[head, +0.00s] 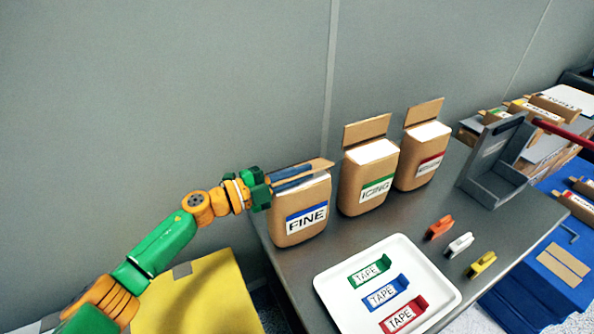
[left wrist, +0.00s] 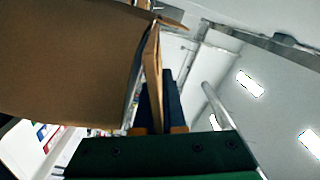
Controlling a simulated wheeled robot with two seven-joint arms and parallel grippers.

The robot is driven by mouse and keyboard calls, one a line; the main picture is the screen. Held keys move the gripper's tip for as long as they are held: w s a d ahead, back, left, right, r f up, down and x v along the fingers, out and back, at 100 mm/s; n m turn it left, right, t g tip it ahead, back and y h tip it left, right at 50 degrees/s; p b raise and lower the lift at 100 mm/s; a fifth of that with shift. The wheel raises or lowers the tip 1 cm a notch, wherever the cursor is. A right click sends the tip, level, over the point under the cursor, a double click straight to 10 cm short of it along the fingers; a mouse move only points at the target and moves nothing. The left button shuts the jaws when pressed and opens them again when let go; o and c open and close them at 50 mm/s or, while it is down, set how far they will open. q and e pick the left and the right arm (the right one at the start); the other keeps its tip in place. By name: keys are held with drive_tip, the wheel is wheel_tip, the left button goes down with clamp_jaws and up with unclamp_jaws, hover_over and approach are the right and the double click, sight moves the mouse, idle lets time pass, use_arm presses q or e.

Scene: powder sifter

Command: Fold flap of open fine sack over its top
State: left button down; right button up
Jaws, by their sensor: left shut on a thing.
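The fine sack (head: 300,214) is a brown paper sack with a blue-edged FINE label, upright at the table's left end. Its tan flap (head: 318,164) is tilted well over from upright, above the sack's top; a strip of white shows under it. My left gripper (head: 293,178) reaches in from the left and is shut on the flap, with its blue fingers along it. In the left wrist view the flap (left wrist: 153,75) stands edge-on between the fingers, beside the brown sack wall (left wrist: 65,65). My right gripper is not in view.
The icing sack (head: 366,182) and a red-labelled sack (head: 422,160) stand to the right, flaps upright. A white tray (head: 330,290) holds green, blue and red TAPE pieces. Orange, white and yellow clips (head: 459,245) lie right of it. A grey stand (head: 492,165) is farther right.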

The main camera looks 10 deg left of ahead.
use_arm(q)
drive_tip(key=shift+f+m, duration=0.15)
drive_tip(key=shift+m, duration=0.15)
drive_tip(key=c, duration=1)
unclamp_jaws()
drive_tip(key=shift+s, duration=0.1)
